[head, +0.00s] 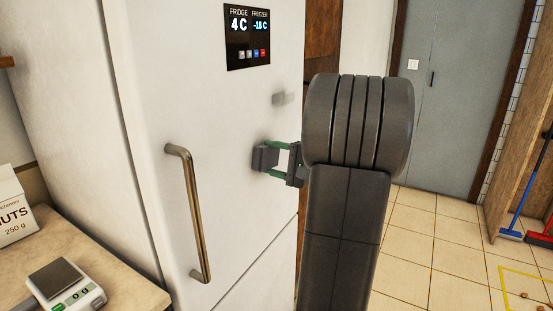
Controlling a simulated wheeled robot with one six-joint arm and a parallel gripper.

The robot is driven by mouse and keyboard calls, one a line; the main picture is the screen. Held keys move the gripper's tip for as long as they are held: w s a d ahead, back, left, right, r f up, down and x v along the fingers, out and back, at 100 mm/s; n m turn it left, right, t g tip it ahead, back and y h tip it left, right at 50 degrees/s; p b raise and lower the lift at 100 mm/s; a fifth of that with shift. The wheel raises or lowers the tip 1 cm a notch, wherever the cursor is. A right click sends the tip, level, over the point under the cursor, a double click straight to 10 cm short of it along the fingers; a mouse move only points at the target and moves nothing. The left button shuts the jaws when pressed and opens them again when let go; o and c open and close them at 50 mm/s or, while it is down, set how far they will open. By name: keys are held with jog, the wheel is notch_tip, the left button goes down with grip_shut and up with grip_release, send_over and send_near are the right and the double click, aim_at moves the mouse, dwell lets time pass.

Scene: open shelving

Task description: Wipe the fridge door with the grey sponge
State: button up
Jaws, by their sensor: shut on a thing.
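The white fridge door (180,100) fills the left middle of the head view, with a vertical metal handle (190,215) and a dark display panel (247,36) reading 4 C and -18 C. My gripper (272,158) is right of the handle and below the panel, pointing left at the door. Its green fingers are shut on the dark grey sponge (264,158). The sponge is at or very close to the door surface; whether it touches I cannot tell for sure. A small grey smudge (284,98) shows on the door above the sponge. My arm hides part of the area to the right.
A counter (125,285) at lower left bears a kitchen scale (65,285) and a nuts box (12,210). A grey door (445,90) stands at the back. Blue (511,233) and red (538,240) brooms lean at the right. Tiled floor (420,235) is open beyond my arm.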

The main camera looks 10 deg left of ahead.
aim_at(247, 165)
jog(key=shift+s+a+b, duration=0.3)
jog(key=shift+s+a, duration=0.1)
jog(key=shift+s, duration=0.7)
jog(key=shift+s+a+b, duration=0.3)
jog(key=shift+s+a, duration=0.15)
jog(key=shift+s, duration=0.6)
jog(key=shift+s+a+b, duration=0.3)
jog(key=shift+s+a, duration=0.1)
jog(key=shift+s, duration=0.7)
jog(key=shift+d, duration=0.1)
jog(key=shift+b+v, duration=0.3)
jog(key=shift+v, duration=2.65)
jog(key=shift+d, duration=0.15)
jog(key=shift+v, duration=1.35)
